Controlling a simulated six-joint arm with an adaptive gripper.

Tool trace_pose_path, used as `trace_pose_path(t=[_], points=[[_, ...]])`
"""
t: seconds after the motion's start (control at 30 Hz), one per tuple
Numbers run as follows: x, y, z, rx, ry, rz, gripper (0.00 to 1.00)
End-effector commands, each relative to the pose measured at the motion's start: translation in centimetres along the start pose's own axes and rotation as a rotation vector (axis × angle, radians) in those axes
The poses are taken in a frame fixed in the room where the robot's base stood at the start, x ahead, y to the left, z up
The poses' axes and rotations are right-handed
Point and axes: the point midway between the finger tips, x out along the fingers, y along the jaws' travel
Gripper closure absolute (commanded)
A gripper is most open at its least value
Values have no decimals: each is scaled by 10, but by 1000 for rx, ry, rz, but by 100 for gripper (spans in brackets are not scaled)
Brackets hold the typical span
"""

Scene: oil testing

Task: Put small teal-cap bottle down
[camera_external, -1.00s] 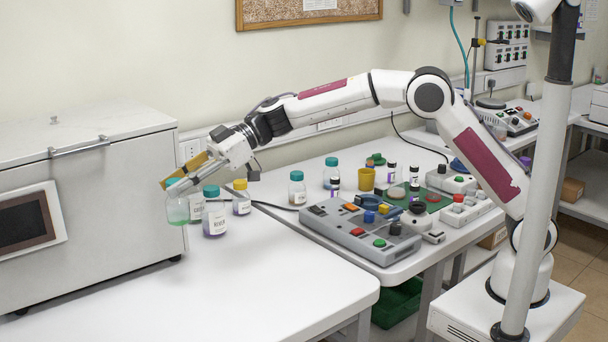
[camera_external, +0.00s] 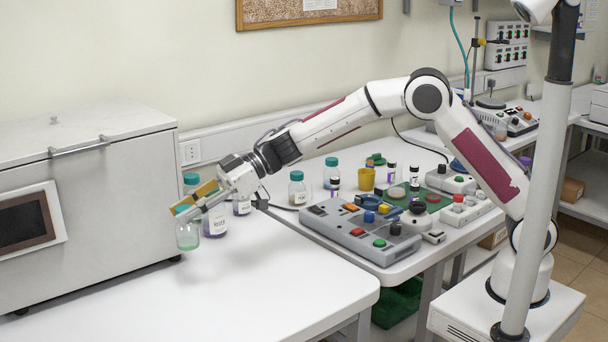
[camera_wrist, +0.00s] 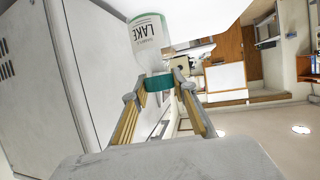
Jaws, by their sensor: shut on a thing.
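My gripper (camera_external: 190,207) is shut on the teal cap of a small clear bottle with greenish contents (camera_external: 187,235). The bottle hangs upright below the fingers, in front of the other bottles, just right of the grey machine. In the wrist view both fingers (camera_wrist: 160,82) press on the sides of the teal cap, and the bottle (camera_wrist: 148,45) shows a white label reading "LAKE". The white table top (camera_wrist: 203,14) lies beyond the bottle's base. I cannot tell whether the base touches the table.
The grey machine (camera_external: 120,210) stands close on the left. The front of the white table (camera_external: 250,285) is clear.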

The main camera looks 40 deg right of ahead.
Motion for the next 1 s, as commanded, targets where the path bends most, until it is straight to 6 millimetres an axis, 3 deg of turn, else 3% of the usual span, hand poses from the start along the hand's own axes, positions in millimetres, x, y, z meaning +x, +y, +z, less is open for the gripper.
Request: trace_pose_path(t=[0.23,0.6,1.0], points=[[4,0,9,2,1,-1,100],[21,0,51,2,0,0,100],[24,0,57,-1,2,0,100]])
